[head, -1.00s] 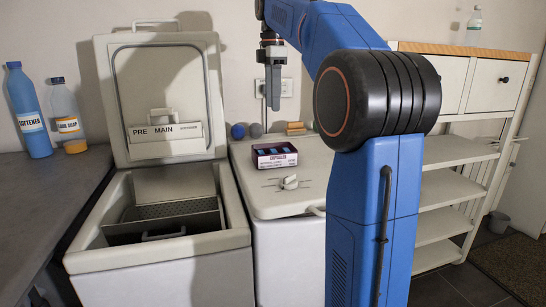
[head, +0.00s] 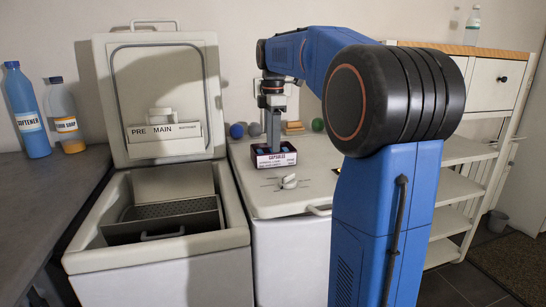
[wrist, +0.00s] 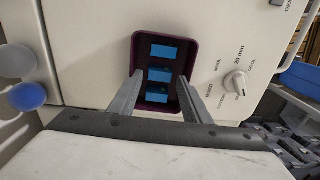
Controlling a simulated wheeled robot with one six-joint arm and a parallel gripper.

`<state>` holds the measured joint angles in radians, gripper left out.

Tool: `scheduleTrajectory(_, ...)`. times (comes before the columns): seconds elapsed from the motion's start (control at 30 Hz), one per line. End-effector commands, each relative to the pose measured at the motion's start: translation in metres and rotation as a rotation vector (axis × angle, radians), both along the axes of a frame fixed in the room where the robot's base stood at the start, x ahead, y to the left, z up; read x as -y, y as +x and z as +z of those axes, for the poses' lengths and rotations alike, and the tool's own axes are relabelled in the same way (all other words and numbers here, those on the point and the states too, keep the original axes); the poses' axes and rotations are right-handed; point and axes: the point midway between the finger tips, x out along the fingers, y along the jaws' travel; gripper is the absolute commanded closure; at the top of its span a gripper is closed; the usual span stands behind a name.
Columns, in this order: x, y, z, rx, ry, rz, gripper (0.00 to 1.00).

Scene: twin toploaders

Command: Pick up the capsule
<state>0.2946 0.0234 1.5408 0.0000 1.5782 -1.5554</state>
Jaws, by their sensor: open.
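The capsules are small blue blocks in a dark purple box (head: 262,158) labelled CAPSULES, on the closed lid of the right washer. In the wrist view, three blue capsules lie in a row in the box (wrist: 135,60): a far one (wrist: 163,52), a middle one (wrist: 159,75) and a near one (wrist: 156,97). My gripper (head: 273,148) points down over the box. In the wrist view my gripper (wrist: 160,88) is open, its fingers on either side of the row near the nearer capsules. I cannot tell how deep the fingertips are. Nothing is held.
The left washer (head: 150,255) stands open with its lid raised. A knob (head: 289,181) is in front of the box. Blue (head: 236,131), grey (head: 255,130) and green (head: 318,125) balls and a wooden block (head: 294,128) lie behind. Softener (head: 27,112) and soap (head: 66,118) bottles stand left.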

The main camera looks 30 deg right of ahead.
Motion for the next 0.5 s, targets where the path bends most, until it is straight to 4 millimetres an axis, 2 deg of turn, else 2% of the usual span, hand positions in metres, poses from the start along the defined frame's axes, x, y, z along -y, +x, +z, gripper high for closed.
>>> scheduleTrajectory(0.1,0.0,0.0,-0.014,-0.001,0.0,0.0,0.56)
scheduleTrajectory(0.2,0.0,0.0,-0.02,0.001,0.0,0.0,0.56)
scheduleTrajectory(0.43,0.0,0.0,-0.022,0.001,0.0,0.0,0.56)
scheduleTrajectory(0.47,0.0,0.0,-0.022,0.001,0.0,0.0,0.59)
scheduleTrajectory(0.5,0.0,0.0,-0.022,0.001,0.0,0.0,0.68)
